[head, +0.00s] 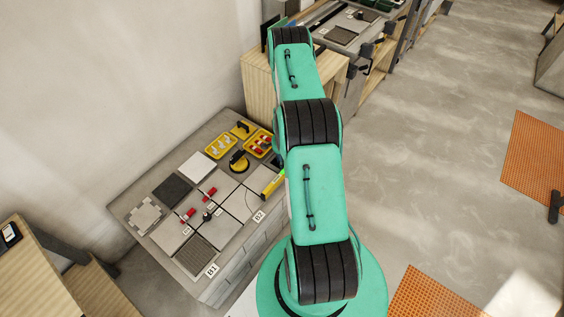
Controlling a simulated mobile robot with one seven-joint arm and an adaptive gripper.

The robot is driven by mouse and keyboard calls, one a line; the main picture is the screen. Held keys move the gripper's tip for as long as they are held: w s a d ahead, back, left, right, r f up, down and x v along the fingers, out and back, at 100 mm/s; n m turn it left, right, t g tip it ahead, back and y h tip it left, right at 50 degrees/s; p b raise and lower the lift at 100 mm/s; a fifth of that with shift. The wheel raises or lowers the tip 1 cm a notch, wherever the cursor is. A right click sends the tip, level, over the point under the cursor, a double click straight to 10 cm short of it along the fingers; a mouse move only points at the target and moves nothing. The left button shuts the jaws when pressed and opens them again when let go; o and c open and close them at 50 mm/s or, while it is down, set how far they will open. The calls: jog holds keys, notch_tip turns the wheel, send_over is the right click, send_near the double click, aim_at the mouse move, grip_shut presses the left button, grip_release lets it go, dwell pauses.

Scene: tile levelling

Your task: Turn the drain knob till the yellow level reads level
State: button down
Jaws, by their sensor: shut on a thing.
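The yellow level (271,186) lies at the right edge of the tiled bench top, near the label B2 (258,216). My arm stands close beside it and may cover part of it. Its reading is too small to tell. A small black knob-like part (207,215) stands among the pale tiles (232,203); I cannot tell whether it is the drain knob. My gripper does not show; my green arm runs up the middle of the picture and hides what lies behind it.
Red wedges (190,214) sit at the tile joints. Behind are a dark tile (172,191), a black-and-yellow tool (238,161) and yellow trays with white clips (221,146) and red parts (258,144). A wooden cabinet (258,82) stands beyond. The floor at right is largely open.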

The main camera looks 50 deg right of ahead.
jog(key=c, duration=1.7)
grip_release()
jog(key=shift+r, duration=0.1)
jog(key=shift+r, duration=5.9)
